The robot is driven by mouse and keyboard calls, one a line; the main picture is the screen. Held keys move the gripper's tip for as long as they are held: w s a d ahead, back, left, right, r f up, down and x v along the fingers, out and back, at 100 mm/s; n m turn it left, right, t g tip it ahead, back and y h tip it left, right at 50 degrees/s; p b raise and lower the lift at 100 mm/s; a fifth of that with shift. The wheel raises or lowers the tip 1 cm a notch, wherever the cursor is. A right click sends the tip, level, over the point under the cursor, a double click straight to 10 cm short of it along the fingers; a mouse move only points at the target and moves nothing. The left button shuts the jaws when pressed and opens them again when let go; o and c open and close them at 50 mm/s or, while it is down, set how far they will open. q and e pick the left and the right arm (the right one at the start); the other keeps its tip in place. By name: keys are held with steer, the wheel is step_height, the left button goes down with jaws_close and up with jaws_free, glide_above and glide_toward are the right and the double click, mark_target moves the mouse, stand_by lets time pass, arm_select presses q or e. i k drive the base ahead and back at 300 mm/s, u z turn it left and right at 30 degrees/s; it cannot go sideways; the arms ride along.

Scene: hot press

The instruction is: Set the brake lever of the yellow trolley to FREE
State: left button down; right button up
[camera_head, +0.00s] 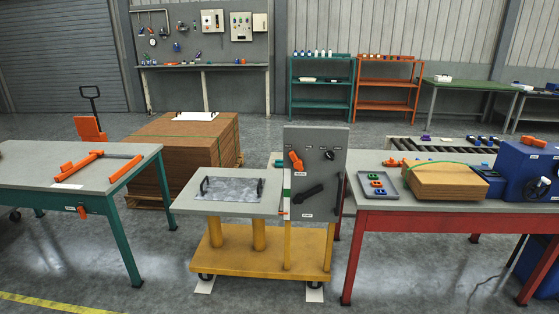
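The yellow trolley (265,262) stands in the middle of the camera_head view on dark wheels. Its grey top holds a flat plate (233,190) with two black handles. A grey upright panel (318,165) at its right side carries an orange lever (296,161), a black knob (329,155) and a large black pointer-shaped lever (308,193). Small white labels sit beside them, too small to read. I cannot tell which control is the brake lever or how it is set. Neither of my grippers is in view.
A green-legged table (35,165) with orange bars stands at left. A red-legged table (420,205) at right holds a tray (372,187), a strapped brown stack (440,180) and a blue machine (522,172). A large brown stack (170,150) stands behind. The floor in front is clear.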

mark_target(298, 163)
steer(key=u, duration=0.65)
steer(key=i, duration=1.2)
steer(key=z, duration=0.4)
steer(key=i, duration=0.95)
steer(key=z, duration=1)
